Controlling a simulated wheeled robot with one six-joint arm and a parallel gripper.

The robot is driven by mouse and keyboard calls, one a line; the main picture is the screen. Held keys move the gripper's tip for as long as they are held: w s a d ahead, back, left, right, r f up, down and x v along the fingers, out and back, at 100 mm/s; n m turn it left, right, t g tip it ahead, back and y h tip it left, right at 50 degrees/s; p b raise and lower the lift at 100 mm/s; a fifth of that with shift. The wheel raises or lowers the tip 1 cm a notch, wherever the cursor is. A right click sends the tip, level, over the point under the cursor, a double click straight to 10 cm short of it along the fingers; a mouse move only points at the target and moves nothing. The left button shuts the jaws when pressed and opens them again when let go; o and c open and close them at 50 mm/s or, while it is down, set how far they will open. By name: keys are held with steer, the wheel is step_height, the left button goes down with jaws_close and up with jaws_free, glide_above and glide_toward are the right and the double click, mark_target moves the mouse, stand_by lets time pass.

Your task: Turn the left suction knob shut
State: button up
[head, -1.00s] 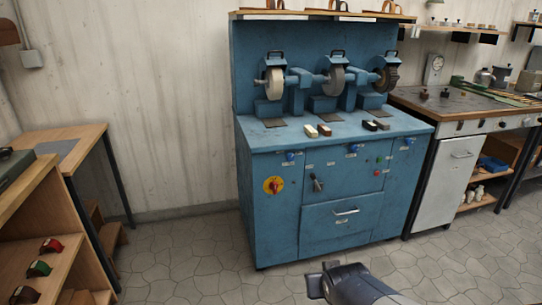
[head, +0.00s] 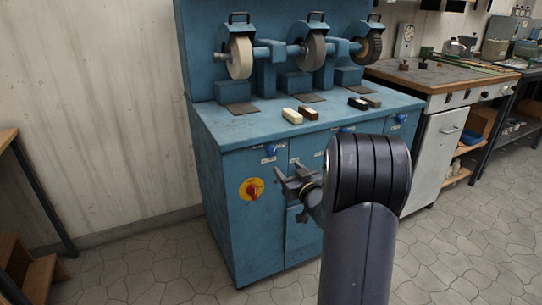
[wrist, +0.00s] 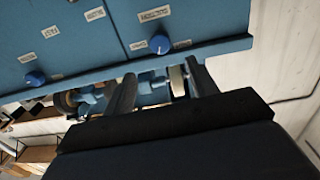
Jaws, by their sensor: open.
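The left suction knob (head: 270,150) is a small blue knob on the upper front of the blue grinding machine (head: 225,195), above a white label. In the wrist view the picture is turned over, and the knob (wrist: 160,44) shows beyond the fingers. My gripper (head: 283,180) is open and empty in front of the machine, a little below and right of the knob in the head view. The knob is apart from both fingers. Its pointer direction is too small to tell.
A red rotary switch on a yellow disc (head: 252,189) sits lower left. The middle blue knob (wrist: 35,79) and right blue knob (head: 401,118) are on the same front. Grinding wheels (head: 239,57) stand above the top. A workbench (head: 440,82) stands to the right.

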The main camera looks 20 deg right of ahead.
mark_target(273, 152)
steer(key=w+b, duration=0.1)
steer(key=w, duration=0.9)
steer(key=shift+c, duration=0.3)
